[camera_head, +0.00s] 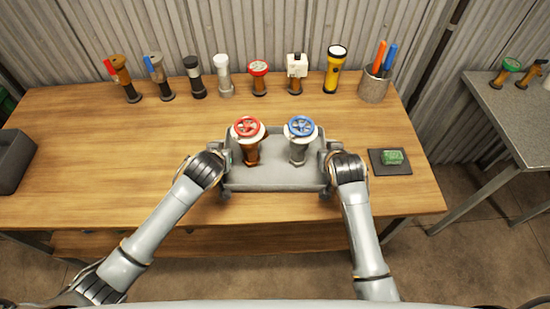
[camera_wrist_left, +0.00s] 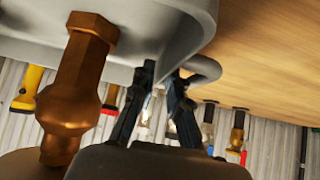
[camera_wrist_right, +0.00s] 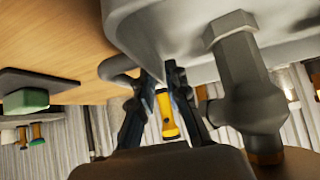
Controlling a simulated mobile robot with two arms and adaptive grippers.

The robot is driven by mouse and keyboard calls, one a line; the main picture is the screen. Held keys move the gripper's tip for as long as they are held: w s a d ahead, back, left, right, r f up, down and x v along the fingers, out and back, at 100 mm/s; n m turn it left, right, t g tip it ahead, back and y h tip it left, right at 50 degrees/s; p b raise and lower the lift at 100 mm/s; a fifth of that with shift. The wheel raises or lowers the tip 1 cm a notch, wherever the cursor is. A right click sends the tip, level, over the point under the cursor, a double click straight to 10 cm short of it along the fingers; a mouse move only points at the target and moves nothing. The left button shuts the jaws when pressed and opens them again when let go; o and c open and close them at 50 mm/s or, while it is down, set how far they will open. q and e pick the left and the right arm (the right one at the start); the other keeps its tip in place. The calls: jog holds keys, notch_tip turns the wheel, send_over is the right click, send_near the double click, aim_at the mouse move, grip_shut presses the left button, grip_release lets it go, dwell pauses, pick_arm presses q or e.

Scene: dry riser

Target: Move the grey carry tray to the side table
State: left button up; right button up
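The grey carry tray (camera_head: 275,178) sits on the wooden workbench. It holds a brass valve with a red handwheel (camera_head: 248,130) and a grey valve with a blue handwheel (camera_head: 300,130). My left gripper (camera_head: 228,158) is at the tray's left handle; my right gripper (camera_head: 325,158) is at its right handle. In the left wrist view the fingertips (camera_wrist_left: 160,70) are close together beside the handle (camera_wrist_left: 208,68). In the right wrist view the fingertips (camera_wrist_right: 158,72) are likewise by the other handle (camera_wrist_right: 112,70). Whether either grips its handle is partly hidden by the fingers.
The grey side table (camera_head: 510,115) stands at the right, across a floor gap, with a few fittings at its back. Several tools and a pen cup (camera_head: 374,88) line the bench's back. A dark pad (camera_head: 380,168) with a green block (camera_head: 392,157) lies near my right gripper.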

pick_arm(q)
jog(key=shift+w+f, duration=0.25)
pick_arm(e)
jog(key=shift+w+f, duration=0.25)
jog(key=shift+f, duration=0.05)
pick_arm(q)
grip_shut()
pick_arm(e)
grip_shut()
